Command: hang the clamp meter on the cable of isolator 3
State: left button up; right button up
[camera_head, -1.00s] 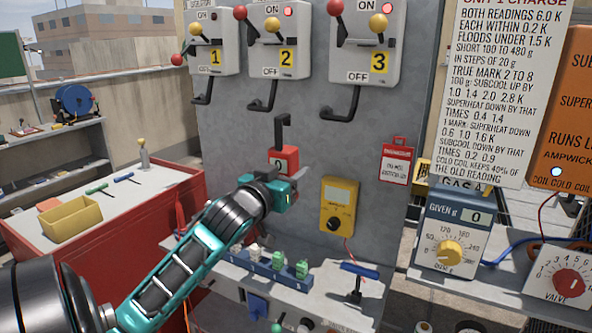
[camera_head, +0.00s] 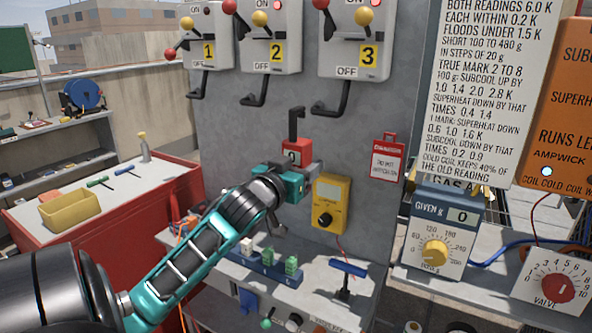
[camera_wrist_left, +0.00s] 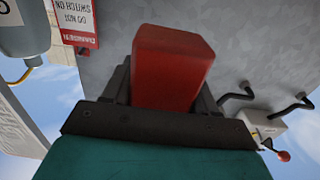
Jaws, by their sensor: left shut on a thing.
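The clamp meter (camera_head: 292,157) is red, with a 0 on its face and a black hooked jaw (camera_head: 296,122) on top. My left gripper (camera_head: 300,172) is shut on its red body and holds it upright in front of the grey panel. In the left wrist view the red body (camera_wrist_left: 172,65) fills the space between the dark fingers. Isolator 3 (camera_head: 352,42) is at the upper right of the panel. Its black bent cable (camera_head: 331,98) hangs below it, up and right of the meter's jaw, apart from it in the picture. My right gripper is not in view.
Isolators 1 (camera_head: 206,40) and 2 (camera_head: 272,42) are left of isolator 3. A red-edged danger sign (camera_head: 387,157) and a yellow meter (camera_head: 330,205) are on the panel, to the right. A shelf below holds green and white blocks (camera_head: 290,265) and a blue-handled tool (camera_head: 347,267).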

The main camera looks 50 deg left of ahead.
aim_at(332, 149)
pick_arm(q)
jog(key=shift+x, duration=6.4)
jog(key=shift+f+b, duration=0.4)
jog(key=shift+f, duration=0.35)
jog(key=o, duration=1.4)
jog(key=shift+f, duration=0.15)
jog(key=shift+s+d, duration=0.1)
jog(key=v, duration=1.2)
jog(key=shift+s+b, duration=0.35)
jog(key=shift+s, duration=0.05)
